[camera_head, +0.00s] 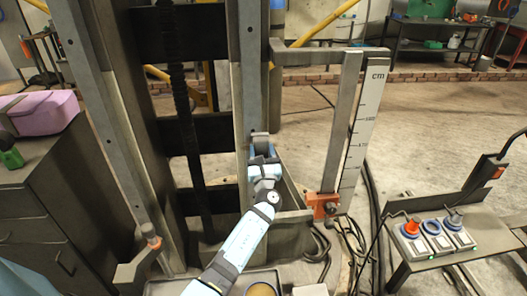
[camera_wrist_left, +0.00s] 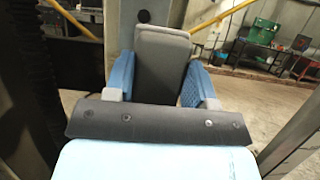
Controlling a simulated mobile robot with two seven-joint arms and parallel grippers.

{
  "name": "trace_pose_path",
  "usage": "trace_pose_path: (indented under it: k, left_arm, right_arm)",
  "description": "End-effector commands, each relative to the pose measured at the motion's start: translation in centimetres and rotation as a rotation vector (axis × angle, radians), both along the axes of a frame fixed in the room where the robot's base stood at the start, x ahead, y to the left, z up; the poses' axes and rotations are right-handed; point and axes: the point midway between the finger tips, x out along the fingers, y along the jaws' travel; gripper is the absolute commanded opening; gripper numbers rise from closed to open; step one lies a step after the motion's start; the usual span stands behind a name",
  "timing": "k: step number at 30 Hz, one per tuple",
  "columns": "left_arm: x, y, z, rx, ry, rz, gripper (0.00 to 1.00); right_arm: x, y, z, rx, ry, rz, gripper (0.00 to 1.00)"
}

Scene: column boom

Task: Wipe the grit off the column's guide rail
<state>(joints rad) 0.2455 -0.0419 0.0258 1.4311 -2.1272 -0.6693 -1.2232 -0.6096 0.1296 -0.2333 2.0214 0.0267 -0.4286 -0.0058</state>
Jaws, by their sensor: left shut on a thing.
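My left gripper (camera_head: 263,158) reaches up from the bottom of the head view, at the front of the column's grey vertical guide rail (camera_head: 249,70). Its blue fingers are shut on a dark grey pad (camera_wrist_left: 160,62), which stands upright between them in the left wrist view. In the head view the pad's top shows just above the fingers, against or very close to the rail; I cannot tell whether it touches. The gripper hides the rail behind it. I cannot make out grit on the visible rail. My right gripper is not in view.
A height scale (camera_head: 363,125) with an orange clamp (camera_head: 323,206) stands right of the rail. Cables lie on the floor beside it. A side table (camera_head: 470,242) holds a switch box (camera_head: 433,238) at right. A cabinet (camera_head: 45,200) with a pink case (camera_head: 42,112) stands at left.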

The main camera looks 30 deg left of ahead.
Motion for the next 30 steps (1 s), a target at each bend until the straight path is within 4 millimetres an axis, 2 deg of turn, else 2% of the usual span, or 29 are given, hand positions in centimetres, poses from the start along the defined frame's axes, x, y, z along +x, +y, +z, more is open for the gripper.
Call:
trace_pose_path:
  k: [1,3,10,16,24,30]
  left_arm:
    - [0.0,0.1,-1.0,0.0,0.002,-0.001,0.24]
    - [0.0,0.1,-1.7,0.0,0.002,-0.001,0.24]
    - [0.1,0.1,-3.4,0.001,0.001,0.001,0.24]
    - [-0.2,0.4,-3.3,0.0,0.001,0.001,0.24]
    - [-1.5,1.9,-3.2,0.001,0.001,0.001,0.24]
    - [-1.6,2.0,-2.7,0.0,0.0,0.0,0.24]
  right_arm:
    - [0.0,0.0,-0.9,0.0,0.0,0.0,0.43]
    - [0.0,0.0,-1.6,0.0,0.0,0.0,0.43]
    - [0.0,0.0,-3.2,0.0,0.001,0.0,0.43]
    - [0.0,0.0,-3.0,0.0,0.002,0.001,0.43]
    - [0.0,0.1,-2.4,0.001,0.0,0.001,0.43]
    - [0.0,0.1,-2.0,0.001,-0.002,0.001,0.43]
